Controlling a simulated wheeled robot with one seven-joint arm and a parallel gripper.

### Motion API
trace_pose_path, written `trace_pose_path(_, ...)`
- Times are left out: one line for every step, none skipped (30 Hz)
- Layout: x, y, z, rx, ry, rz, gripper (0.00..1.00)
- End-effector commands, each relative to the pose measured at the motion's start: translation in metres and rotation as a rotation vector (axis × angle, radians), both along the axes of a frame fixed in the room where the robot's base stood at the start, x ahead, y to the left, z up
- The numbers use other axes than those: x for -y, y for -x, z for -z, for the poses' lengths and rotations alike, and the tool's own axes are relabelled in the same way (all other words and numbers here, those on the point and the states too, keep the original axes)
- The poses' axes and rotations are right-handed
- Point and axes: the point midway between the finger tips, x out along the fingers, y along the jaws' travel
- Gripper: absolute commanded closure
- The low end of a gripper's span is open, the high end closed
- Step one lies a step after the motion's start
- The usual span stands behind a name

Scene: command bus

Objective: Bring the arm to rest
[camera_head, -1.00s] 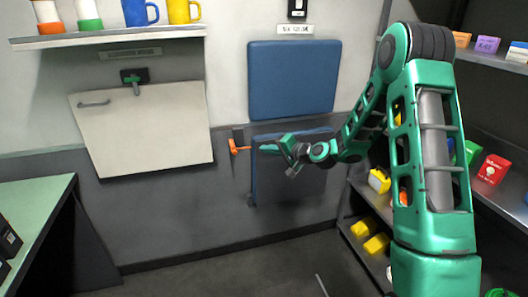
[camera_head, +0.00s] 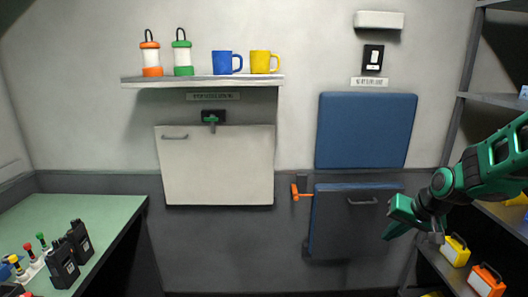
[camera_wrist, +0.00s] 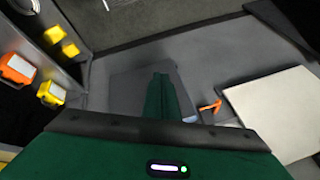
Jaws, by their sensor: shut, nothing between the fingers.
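My gripper (camera_head: 393,228) is green and shows at the right of the head view, in front of the lower right part of the folded dark panel (camera_head: 335,225) below the blue pad. In the wrist view its fingers (camera_wrist: 166,97) are together with nothing between them. My arm comes in from the right edge of the head view, bent at the wrist, and the rest of it is out of the picture. I cannot tell how far the gripper is from the panel.
An orange latch (camera_head: 300,192) sits left of the panel, under the blue pad (camera_head: 366,130). A white hatch (camera_head: 215,170) hangs below a shelf (camera_head: 140,83) with lanterns and mugs. Shelving with yellow and orange boxes (camera_head: 486,281) is close at right. A green-topped table (camera_head: 85,213) stands at left.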

Motion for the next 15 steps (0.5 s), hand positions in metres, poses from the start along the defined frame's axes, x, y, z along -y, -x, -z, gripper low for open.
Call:
trace_pose_path(0.008, 0.022, -0.008, -0.032, 0.031, 0.008, 1.00)
trace_pose_path(0.014, 0.036, -0.010, -0.057, 0.048, 0.015, 1.00)
trace_pose_path(0.021, 0.056, -0.013, -0.091, 0.069, 0.023, 1.00)
trace_pose_path(0.026, 0.070, -0.016, -0.117, 0.083, 0.031, 1.00)
trace_pose_path(0.031, 0.085, -0.018, -0.143, 0.094, 0.040, 1.00)
trace_pose_path(0.037, 0.106, -0.021, -0.177, 0.107, 0.052, 1.00)
trace_pose_path(0.040, 0.121, -0.024, -0.202, 0.115, 0.061, 1.00)
trace_pose_path(0.043, 0.137, -0.026, -0.229, 0.122, 0.071, 1.00)
trace_pose_path(0.047, 0.158, -0.029, -0.263, 0.128, 0.084, 1.00)
trace_pose_path(0.049, 0.173, -0.031, -0.288, 0.131, 0.094, 1.00)
trace_pose_path(0.051, 0.188, -0.032, -0.313, 0.132, 0.105, 1.00)
trace_pose_path(0.053, 0.208, -0.034, -0.345, 0.131, 0.117, 1.00)
trace_pose_path(0.053, 0.222, -0.036, -0.367, 0.128, 0.127, 1.00)
trace_pose_path(0.054, 0.235, -0.037, -0.387, 0.124, 0.136, 1.00)
trace_pose_path(0.054, 0.251, -0.038, -0.413, 0.119, 0.147, 1.00)
